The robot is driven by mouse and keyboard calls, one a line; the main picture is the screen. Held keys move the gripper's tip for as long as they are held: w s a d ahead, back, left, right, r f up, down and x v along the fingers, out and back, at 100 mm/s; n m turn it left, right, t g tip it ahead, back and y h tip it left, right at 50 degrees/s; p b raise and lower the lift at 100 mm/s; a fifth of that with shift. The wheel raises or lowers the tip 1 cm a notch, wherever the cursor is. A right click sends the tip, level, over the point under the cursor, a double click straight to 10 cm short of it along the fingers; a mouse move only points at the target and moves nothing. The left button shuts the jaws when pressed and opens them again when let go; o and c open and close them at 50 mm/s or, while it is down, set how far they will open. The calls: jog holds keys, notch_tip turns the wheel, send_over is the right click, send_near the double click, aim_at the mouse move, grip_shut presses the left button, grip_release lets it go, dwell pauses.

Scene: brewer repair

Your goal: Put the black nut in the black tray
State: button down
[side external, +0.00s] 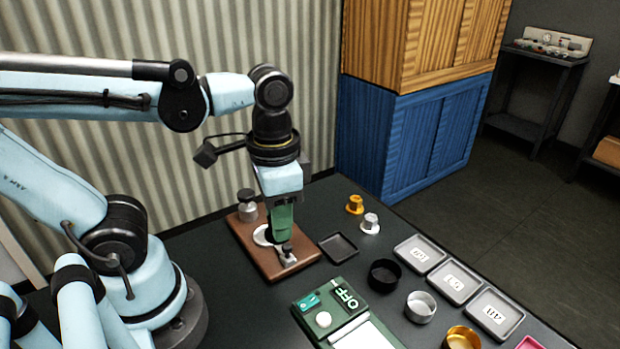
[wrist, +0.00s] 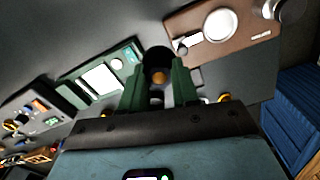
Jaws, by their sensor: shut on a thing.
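My gripper (side external: 284,238) has green fingers pointing down and shows over the brown board in the side view. In the wrist view, my gripper (wrist: 158,68) is shut on a dark round piece (wrist: 158,55), which looks like the black nut. An orange-brown spot shows at its near side. In the side view the nut is too small and dark to make out clearly. The black tray (side external: 338,247), shallow and square, lies flat on the table just right of the board and looks empty. The gripper is to its left in the picture.
The brown board (side external: 262,262) carries a white disc and metal parts. Gold (side external: 355,204) and silver (side external: 370,222) pieces stand behind the tray. A black round cup (side external: 384,275), a silver cup (side external: 420,307), labelled trays (side external: 455,282) and a green panel (side external: 335,308) are to the right and front.

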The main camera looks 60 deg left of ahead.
jog(key=shift+d+r, duration=0.15)
jog(key=shift+d, duration=0.15)
jog(key=w+d+f, duration=0.1)
jog(key=w+d, duration=0.5)
jog(key=w, duration=0.1)
send_over(339, 248)
notch_tip(339, 248, down, 8)
jog(key=shift+r, duration=0.1)
jog(key=shift+f, duration=2.05)
jog(key=shift+f, duration=0.15)
jog(key=c, duration=0.8)
grip_release()
jog(key=shift+c, duration=0.2)
